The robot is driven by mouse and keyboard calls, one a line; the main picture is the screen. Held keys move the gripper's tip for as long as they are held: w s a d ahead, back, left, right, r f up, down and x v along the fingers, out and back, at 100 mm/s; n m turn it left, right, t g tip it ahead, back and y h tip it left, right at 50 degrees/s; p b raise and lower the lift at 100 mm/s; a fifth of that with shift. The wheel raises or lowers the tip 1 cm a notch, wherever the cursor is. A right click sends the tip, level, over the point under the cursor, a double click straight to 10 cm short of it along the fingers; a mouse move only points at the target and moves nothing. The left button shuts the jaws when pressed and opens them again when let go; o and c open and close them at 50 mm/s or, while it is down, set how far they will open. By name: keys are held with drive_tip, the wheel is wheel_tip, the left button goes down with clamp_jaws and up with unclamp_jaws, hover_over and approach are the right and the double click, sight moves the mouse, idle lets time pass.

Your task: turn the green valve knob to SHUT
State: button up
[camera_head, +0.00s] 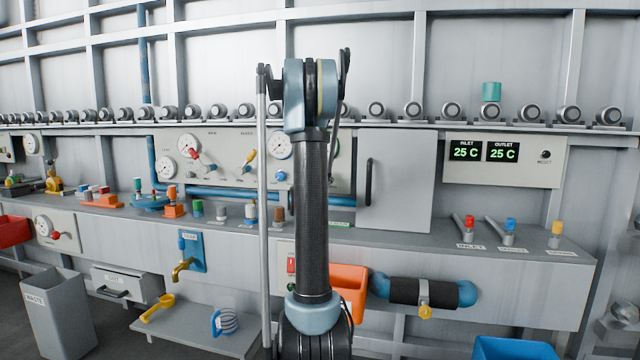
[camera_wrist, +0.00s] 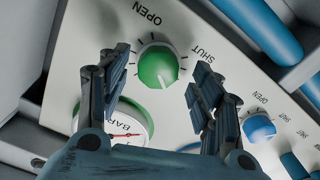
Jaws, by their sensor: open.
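The green valve knob (camera_wrist: 158,66) sits on a pale panel in the wrist view, inside a ring of tick marks. The label OPEN stands above it and the label SHUT to its upper right. A pale mark on the knob seems to point toward the bottom of the picture, toward neither label. My gripper (camera_wrist: 161,57) is open and empty, one finger on each side of the knob in the picture. I cannot tell whether the fingers touch it. In the head view my arm hides the green knob, and the gripper does not show there.
A green-rimmed gauge marked BAR (camera_wrist: 127,122) lies below the knob, partly behind the left finger. A smaller blue knob (camera_wrist: 259,128) is at the right, with its own OPEN and SHUT labels. A blue pipe (camera_wrist: 258,28) crosses the upper right. A grey cabinet door (camera_head: 397,185) stands right of my arm.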

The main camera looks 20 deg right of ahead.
drive_tip(key=shift+w+d, duration=0.45)
drive_tip(key=shift+w, duration=0.15)
drive_tip(key=c, duration=1.1)
drive_tip(key=shift+o, duration=0.2)
drive_tip(key=shift+w+a, duration=0.1)
drive_tip(key=shift+a, duration=0.05)
